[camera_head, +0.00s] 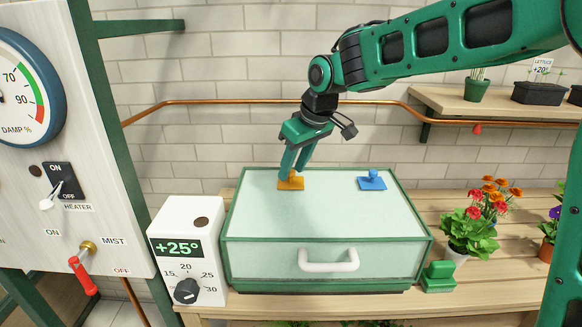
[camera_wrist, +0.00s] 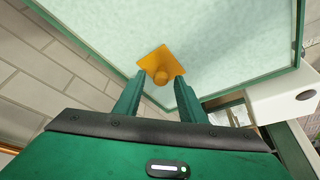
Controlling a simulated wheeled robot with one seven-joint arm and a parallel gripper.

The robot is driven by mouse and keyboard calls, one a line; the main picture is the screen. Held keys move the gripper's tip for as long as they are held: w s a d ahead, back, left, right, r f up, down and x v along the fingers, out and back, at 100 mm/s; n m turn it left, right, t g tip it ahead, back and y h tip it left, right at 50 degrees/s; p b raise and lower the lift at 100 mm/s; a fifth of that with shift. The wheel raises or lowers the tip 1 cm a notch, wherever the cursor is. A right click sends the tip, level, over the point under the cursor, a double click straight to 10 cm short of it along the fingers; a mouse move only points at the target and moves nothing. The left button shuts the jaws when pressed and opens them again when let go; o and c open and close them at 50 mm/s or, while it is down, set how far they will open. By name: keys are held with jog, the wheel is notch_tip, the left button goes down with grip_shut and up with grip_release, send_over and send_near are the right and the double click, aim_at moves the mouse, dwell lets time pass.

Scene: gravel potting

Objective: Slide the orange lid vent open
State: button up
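The orange lid vent (camera_head: 291,184), a square plate with a round knob, lies on the back left part of the pale glass lid (camera_head: 328,216) of a green-framed box. In the wrist view the orange vent (camera_wrist: 156,60) shows whole, its knob on the near side of the plate. My gripper (camera_head: 292,175) reaches down to the vent from above. In the wrist view my gripper (camera_wrist: 160,79) has its two fingers apart, one on each side of the knob, with a gap showing. Any opening under the vent is hidden.
A blue vent (camera_head: 372,182) sits on the lid to the right. A white control box (camera_head: 188,252) reading +25° stands at the left. A white drawer handle (camera_head: 328,261) is on the box front. A green block (camera_head: 438,277) and potted flowers (camera_head: 472,235) stand at the right.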

jog(key=shift+c, duration=0.6)
grip_shut()
jog(key=a, duration=0.6)
jog(key=shift+w, duration=0.1)
jog(key=shift+o, duration=0.6)
grip_release()
jog(key=shift+d+r, duration=0.1)
jog(key=shift+r, duration=0.05)
jog(key=v, duration=1)
jog(key=shift+r, duration=0.2)
